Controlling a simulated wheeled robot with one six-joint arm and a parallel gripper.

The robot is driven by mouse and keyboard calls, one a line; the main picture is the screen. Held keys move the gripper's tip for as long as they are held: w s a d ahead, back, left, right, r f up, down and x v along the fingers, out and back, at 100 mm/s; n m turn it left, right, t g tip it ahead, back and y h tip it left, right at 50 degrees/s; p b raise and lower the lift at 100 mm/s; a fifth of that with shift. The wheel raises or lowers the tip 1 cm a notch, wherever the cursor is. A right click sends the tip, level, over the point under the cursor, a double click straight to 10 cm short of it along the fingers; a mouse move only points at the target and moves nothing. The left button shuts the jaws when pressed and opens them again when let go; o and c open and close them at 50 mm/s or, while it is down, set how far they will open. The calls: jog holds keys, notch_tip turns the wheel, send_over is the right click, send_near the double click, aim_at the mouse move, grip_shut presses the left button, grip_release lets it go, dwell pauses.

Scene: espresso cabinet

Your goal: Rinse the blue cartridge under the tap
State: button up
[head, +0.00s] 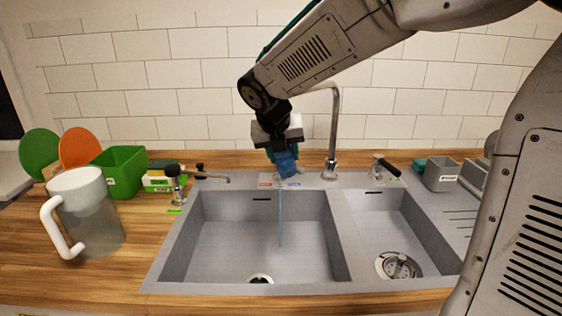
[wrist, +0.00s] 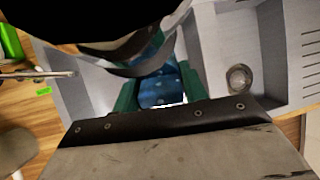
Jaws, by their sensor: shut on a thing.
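The blue cartridge (head: 286,164) is held in my gripper (head: 275,148) above the back part of the large left sink basin. In the wrist view the cartridge (wrist: 158,88) sits between the two green fingers of my gripper (wrist: 160,95). A thin blue stream of water (head: 280,215) runs down below the cartridge into the basin. The tall tap (head: 335,125) stands behind the sink, just right of my gripper; its spout end is hidden behind my arm and gripper.
The large basin (head: 210,245) and a smaller right basin (head: 375,225) are empty. A small side tap (head: 177,185) stands at the left rim and a lever (head: 384,166) at the back right. A pitcher (head: 90,215) and green bin (head: 120,172) stand left; a grey box (head: 441,176) stands right.

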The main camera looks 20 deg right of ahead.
jog(key=shift+a, duration=0.1)
jog(key=shift+w+a, duration=0.35)
jog(key=shift+w, duration=0.05)
dwell(0.3)
jog(key=s+a, duration=0.5)
jog(key=s, duration=0.1)
jog(key=shift+a, duration=0.25)
dwell(0.4)
dwell(0.9)
jog(key=s+a+r, duration=0.3)
jog(key=r, duration=0.1)
jog(key=shift+s+a, duration=0.2)
jog(key=shift+s, duration=0.05)
dwell(0.5)
dwell(0.7)
